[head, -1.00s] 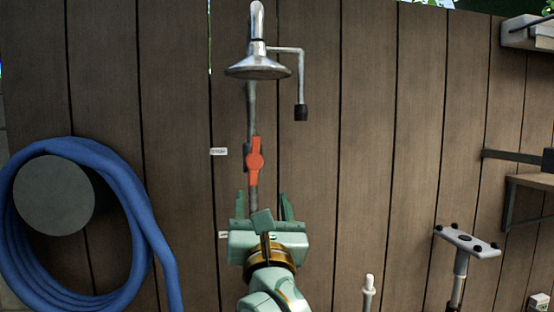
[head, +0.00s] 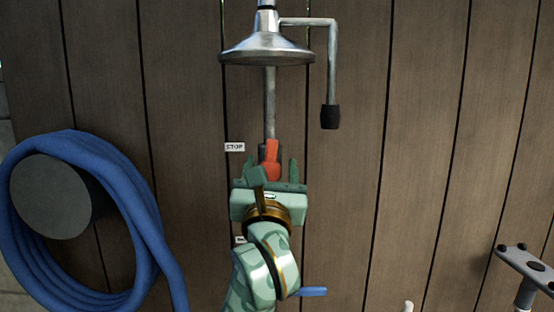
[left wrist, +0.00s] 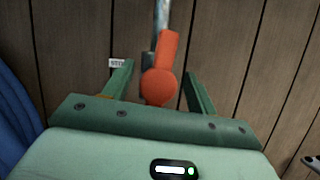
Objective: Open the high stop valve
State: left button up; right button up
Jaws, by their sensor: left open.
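The high stop valve has a red lever (head: 270,152) on the grey pipe below the shower head, beside a small white STOP label (head: 234,147). The lever looks roughly upright, in line with the pipe; its lower part is hidden behind my gripper in the head view. My left gripper (head: 266,168) is open just in front of the lever. In the left wrist view, the lever's round hub (left wrist: 159,85) shows between the two green fingers (left wrist: 158,76), with gaps on both sides. Contact cannot be seen. My right gripper is not in view.
A metal shower head (head: 267,50) hangs above, with a black-tipped rod (head: 331,116) to its right. A blue hose coil (head: 130,190) hangs at left. A blue handle (head: 313,291) shows below, beside my arm. A grey stand (head: 528,268) is at lower right. The wooden wall backs everything.

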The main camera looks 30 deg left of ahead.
pick_arm(q)
jog(key=shift+s, duration=0.1)
jog(key=shift+s+r, duration=0.1)
jog(key=c, duration=1)
jog(key=shift+n+y+b, duration=0.6)
jog(key=shift+n+b, duration=0.2)
jog(key=shift+n, duration=0.1)
jog(key=o, duration=1)
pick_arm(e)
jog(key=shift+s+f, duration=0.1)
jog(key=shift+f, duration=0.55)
